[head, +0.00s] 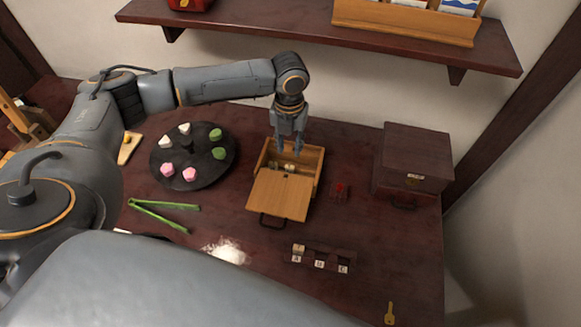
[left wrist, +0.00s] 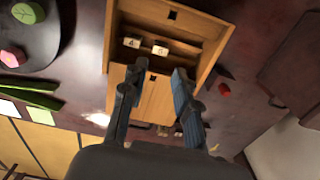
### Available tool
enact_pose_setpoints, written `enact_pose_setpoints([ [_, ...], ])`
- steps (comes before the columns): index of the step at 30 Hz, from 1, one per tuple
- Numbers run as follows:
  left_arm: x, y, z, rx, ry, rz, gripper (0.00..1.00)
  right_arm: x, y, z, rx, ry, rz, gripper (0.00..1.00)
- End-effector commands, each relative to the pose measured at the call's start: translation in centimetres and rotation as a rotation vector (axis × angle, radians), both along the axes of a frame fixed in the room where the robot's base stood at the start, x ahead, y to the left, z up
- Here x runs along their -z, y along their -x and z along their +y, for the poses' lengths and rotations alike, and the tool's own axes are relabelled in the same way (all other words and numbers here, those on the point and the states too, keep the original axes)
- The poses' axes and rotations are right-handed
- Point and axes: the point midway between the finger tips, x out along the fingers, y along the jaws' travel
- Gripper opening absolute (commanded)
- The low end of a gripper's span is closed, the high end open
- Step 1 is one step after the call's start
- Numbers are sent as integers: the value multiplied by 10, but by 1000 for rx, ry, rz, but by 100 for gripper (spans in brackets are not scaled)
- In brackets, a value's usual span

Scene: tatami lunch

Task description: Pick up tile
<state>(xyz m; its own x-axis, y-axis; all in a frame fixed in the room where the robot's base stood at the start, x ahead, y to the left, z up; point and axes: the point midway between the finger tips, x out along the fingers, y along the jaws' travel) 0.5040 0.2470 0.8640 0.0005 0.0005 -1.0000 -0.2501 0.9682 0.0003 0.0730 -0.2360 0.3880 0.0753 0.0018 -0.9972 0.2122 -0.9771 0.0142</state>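Two small cream tiles lie inside the open wooden box (head: 318,172). In the left wrist view one tile (left wrist: 132,42) is on the left and another tile (left wrist: 160,49) is beside it, each with a dark mark. In the head view they are small pale shapes (head: 289,167), partly in shadow. The box's light wooden lid (head: 279,195) is slid toward the front. My left gripper (head: 288,149) hangs pointing down over the back part of the box. Its fingers (left wrist: 156,75) are apart with nothing between them. My right gripper is not in view.
A dark rack (head: 325,256) with lettered slots holds a pale block in its left slot. A round black tray (head: 165,159) with coloured sweets and green tongs (head: 165,206) lie left. A dark chest (head: 413,157) and red item (head: 340,190) stand right; a brass key (head: 390,312) lies front right.

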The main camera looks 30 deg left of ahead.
Motion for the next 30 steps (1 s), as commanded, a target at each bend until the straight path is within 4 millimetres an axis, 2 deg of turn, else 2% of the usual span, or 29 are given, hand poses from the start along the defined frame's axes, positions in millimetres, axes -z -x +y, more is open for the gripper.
enact_pose_setpoints([
  [3,18,0,0,-1,0,1,30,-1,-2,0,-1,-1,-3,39],
  [11,38,1,-1,0,0,1,30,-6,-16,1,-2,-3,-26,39],
  [18,73,4,-2,0,1,1,30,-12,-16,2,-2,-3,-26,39],
  [21,79,3,-1,-1,0,-1,30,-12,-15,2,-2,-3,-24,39],
  [28,80,3,-1,0,0,-2,30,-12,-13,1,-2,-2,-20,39],
  [30,80,3,-1,-1,0,-2,16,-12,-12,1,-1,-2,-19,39],
])
